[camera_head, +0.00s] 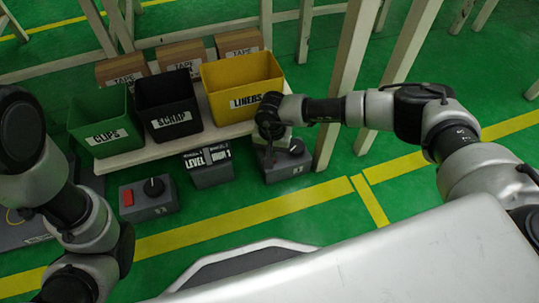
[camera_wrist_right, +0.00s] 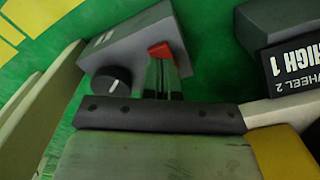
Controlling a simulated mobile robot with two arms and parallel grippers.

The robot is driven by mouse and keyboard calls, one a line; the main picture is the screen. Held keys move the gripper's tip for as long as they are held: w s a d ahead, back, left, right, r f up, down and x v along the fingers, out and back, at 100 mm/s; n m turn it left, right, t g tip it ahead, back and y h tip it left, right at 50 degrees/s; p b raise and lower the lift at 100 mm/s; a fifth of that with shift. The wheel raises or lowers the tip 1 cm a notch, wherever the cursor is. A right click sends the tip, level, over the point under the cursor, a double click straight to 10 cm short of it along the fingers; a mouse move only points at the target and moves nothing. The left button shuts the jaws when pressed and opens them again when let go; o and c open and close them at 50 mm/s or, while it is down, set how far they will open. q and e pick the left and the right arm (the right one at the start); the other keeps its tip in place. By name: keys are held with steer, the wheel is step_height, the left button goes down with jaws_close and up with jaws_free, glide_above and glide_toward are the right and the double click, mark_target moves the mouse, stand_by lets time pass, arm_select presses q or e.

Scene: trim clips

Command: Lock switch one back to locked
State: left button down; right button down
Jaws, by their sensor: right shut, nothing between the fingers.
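The switch box on the right (camera_head: 285,170), a grey box, stands in front of the yellow bin and is partly covered by my right gripper (camera_head: 268,148). In the right wrist view this box (camera_wrist_right: 135,40) shows a round black knob (camera_wrist_right: 109,82) with a pale pointer mark and a red piece (camera_wrist_right: 172,50) beside it. My right gripper (camera_wrist_right: 163,72) is shut and empty, its fingertips at the red piece; I cannot tell whether they touch it. The knob (camera_head: 296,146) also shows in the head view. My left arm shows at the left, but its gripper does not.
A second switch box (camera_head: 148,203) with a red piece and black knob stands to the left. A dark display box (camera_head: 210,172) stands between. Behind are green (camera_head: 100,128), black (camera_head: 167,105) and yellow (camera_head: 243,85) bins. White posts (camera_head: 345,85) rise near my right arm.

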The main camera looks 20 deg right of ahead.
steer(key=shift+f+b, duration=1.05)
steer(key=shift+f, duration=0.3)
stand_by(0.9)
step_height(320, 180, up, 7)
steer(key=p, duration=0.6)
steer(key=shift+r, duration=0.1)
stand_by(0.6)
